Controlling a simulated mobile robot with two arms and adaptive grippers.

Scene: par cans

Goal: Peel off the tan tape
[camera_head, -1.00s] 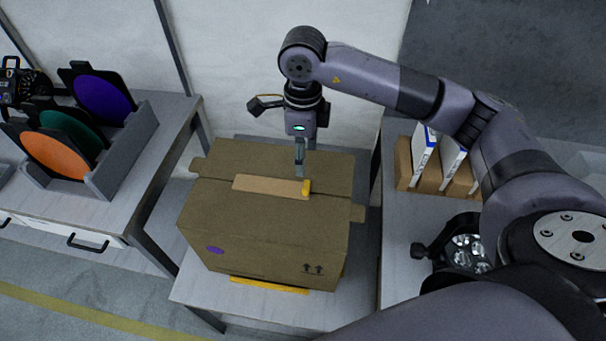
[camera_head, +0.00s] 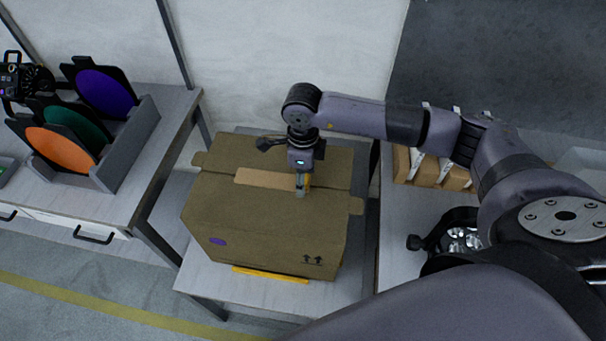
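A closed brown cardboard box (camera_head: 250,222) stands on a low table in the middle of the head view. A strip of tan tape (camera_head: 262,178) lies along the seam on its top. My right gripper (camera_head: 301,190) points down at the right end of the tape, where the yellow tab (camera_head: 308,181) shows just beside and behind the fingers. The fingers look close together, but I cannot tell whether they are shut on the tab. My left gripper is not in view.
A left bench holds a grey rack (camera_head: 122,150) with purple, green and orange discs. A yellow strip (camera_head: 270,274) lies under the box's front edge. On the right table are a lamp (camera_head: 455,238) and a cardboard holder (camera_head: 430,172) with white items.

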